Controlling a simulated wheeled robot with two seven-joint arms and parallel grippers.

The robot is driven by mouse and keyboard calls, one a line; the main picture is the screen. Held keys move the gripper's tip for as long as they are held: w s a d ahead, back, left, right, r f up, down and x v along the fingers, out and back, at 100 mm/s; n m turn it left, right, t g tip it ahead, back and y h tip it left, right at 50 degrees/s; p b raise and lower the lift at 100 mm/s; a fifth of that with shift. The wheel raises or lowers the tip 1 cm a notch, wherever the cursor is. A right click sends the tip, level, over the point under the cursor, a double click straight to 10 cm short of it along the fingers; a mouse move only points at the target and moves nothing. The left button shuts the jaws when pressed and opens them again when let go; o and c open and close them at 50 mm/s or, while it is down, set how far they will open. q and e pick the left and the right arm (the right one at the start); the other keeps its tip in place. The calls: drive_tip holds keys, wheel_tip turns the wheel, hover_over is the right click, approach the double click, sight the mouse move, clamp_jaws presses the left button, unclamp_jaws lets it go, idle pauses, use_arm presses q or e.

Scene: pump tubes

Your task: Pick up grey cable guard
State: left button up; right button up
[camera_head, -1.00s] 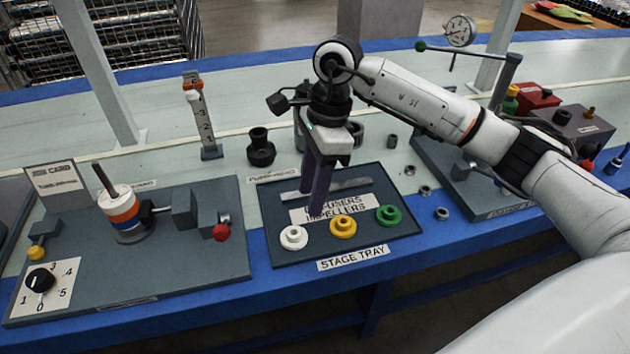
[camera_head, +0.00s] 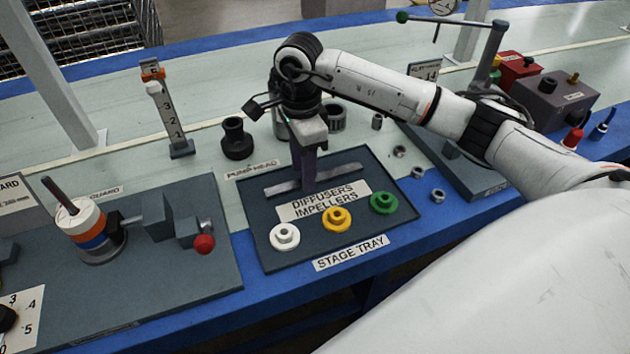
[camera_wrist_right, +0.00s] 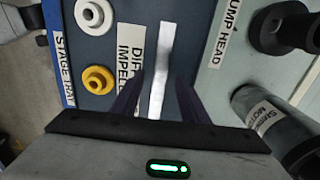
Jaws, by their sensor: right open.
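The grey cable guard is a long flat pale-grey strip (camera_head: 343,176) lying on the dark stage tray (camera_head: 262,250), behind the label for diffusers and impellers. In the right wrist view the strip (camera_wrist_right: 161,58) runs up the middle of the picture. My right gripper (camera_head: 304,187) points down over the strip, near its middle, and hides part of it. In the right wrist view its open dark fingers (camera_wrist_right: 158,88) stand one on each side of the strip. I cannot tell whether they touch it. My left gripper is not in view.
White (camera_head: 285,236), yellow (camera_head: 337,219) and green (camera_head: 384,202) rings sit along the tray's front. A black pump head (camera_head: 236,140) and a dark cylinder stand behind the tray. A fixture board (camera_head: 190,270) lies to the left, and loose metal rings (camera_head: 417,172) to the right.

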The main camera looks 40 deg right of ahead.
drive_tip(key=shift+f, duration=0.75)
clamp_jaws()
drive_tip(key=shift+r, duration=0.15)
